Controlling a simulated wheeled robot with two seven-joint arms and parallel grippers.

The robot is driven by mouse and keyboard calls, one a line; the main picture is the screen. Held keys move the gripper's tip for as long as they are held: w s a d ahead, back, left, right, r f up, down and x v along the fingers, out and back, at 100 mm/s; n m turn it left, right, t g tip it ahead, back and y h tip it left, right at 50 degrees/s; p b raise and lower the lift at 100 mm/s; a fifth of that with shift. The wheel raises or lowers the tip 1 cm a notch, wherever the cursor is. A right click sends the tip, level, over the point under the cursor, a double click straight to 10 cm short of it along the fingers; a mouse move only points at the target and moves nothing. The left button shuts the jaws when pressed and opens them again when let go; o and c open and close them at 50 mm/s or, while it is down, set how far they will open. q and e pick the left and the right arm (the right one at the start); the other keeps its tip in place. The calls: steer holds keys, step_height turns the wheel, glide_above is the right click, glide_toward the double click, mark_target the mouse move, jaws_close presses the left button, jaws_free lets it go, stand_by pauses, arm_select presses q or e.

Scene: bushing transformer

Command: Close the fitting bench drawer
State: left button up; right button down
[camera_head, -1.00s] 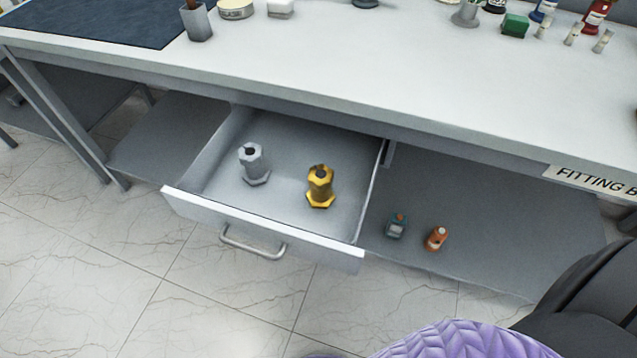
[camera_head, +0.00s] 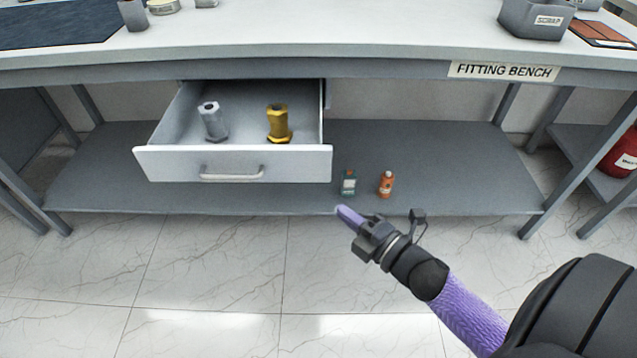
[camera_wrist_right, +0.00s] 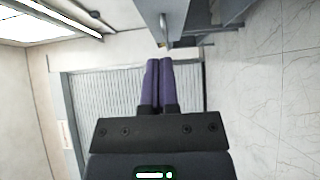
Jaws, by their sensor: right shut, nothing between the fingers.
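The fitting bench drawer (camera_head: 165,165) is pulled out below the bench top, with a silver handle (camera_head: 232,174) on its white front. Inside stand a grey hex fitting (camera_head: 213,122) and a yellow-gold one (camera_head: 278,124). My right gripper (camera_head: 346,214) is shut and empty, in front of the lower shelf and to the lower right of the drawer front, apart from it. In the right wrist view its closed purple fingers (camera_wrist_right: 158,85) point forward, with a grey panel edge near their tips. My left gripper is in neither view.
The fitting bench top (camera_head: 300,40) carries a grey bin (camera_head: 535,18) at right and a dark mat (camera_head: 60,25) at left. A green bottle (camera_head: 348,183) and an orange bottle (camera_head: 387,184) stand on the lower shelf (camera_head: 450,165). The floor in front is clear.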

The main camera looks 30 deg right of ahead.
steer(key=b, duration=0.2)
glide_toward(305, 167)
steer(key=w+a, duration=0.3)
steer(key=w+b, duration=0.1)
steer(key=w+d+b, duration=0.1)
steer(key=w, duration=0.1)
steer(key=shift+d+f, duration=0.15)
steer(key=shift+w+d, duration=0.2)
